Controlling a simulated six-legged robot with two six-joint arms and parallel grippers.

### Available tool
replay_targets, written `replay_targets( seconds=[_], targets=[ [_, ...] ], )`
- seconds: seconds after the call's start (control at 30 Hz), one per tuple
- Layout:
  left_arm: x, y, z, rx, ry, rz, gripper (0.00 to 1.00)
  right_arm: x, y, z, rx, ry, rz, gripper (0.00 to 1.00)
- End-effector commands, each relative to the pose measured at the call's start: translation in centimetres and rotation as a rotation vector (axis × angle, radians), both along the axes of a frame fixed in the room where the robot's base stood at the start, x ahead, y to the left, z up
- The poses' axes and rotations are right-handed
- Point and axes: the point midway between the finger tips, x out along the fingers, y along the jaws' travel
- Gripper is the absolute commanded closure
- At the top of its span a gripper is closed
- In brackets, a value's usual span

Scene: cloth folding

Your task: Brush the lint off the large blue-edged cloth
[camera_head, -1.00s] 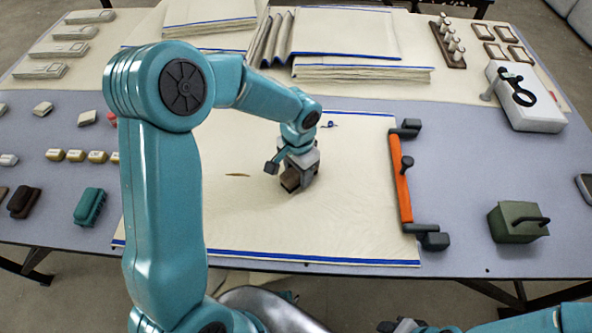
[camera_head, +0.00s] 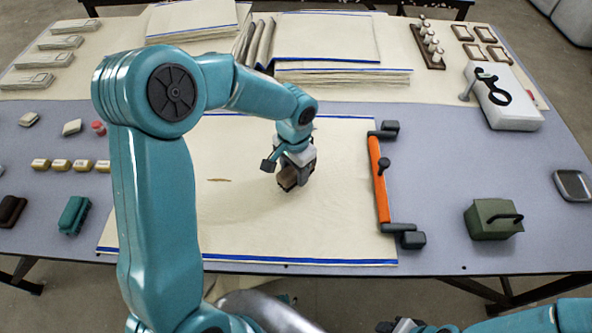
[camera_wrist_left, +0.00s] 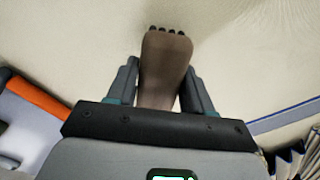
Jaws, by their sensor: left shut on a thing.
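The large cream cloth (camera_head: 340,215) lies flat on the table, with blue edges along its near and far sides. A small brown fleck (camera_head: 219,180) lies on it, left of my left gripper. My left gripper (camera_head: 293,172) is over the right half of the cloth, shut on a brown brush (camera_head: 288,180). In the left wrist view the brush (camera_wrist_left: 165,65) sits between the fingers, its dark tufted end pointing away over the cloth (camera_wrist_left: 80,40). Whether it touches the cloth is unclear. My right gripper (camera_head: 402,326) barely shows at the bottom edge; its jaws cannot be made out.
An orange bar with dark end clamps (camera_head: 379,180) lies along the cloth's right edge. A green box (camera_head: 490,220) and a white device (camera_head: 505,100) stand right. Folded cloths (camera_head: 340,78) are stacked behind. A teal brush (camera_head: 74,215) and small blocks (camera_head: 60,165) lie left.

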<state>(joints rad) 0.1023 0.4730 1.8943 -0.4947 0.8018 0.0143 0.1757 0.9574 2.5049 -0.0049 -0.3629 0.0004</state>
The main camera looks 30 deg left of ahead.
Motion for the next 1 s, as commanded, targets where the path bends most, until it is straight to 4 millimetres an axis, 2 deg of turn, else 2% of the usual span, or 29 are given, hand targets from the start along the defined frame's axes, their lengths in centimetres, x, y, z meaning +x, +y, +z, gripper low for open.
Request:
replay_targets(
  seconds=[0.53,1.0],
  targets=[
    [0.4,-0.5,5.1,0.000,-0.002,0.000,0.77,0.0,0.0,3.8,0.000,0.000,0.000,0.57],
    [0.5,-0.6,5.4,0.000,-0.002,0.000,0.77,0.0,0.0,4.0,0.000,0.000,0.000,0.57]
  ],
)
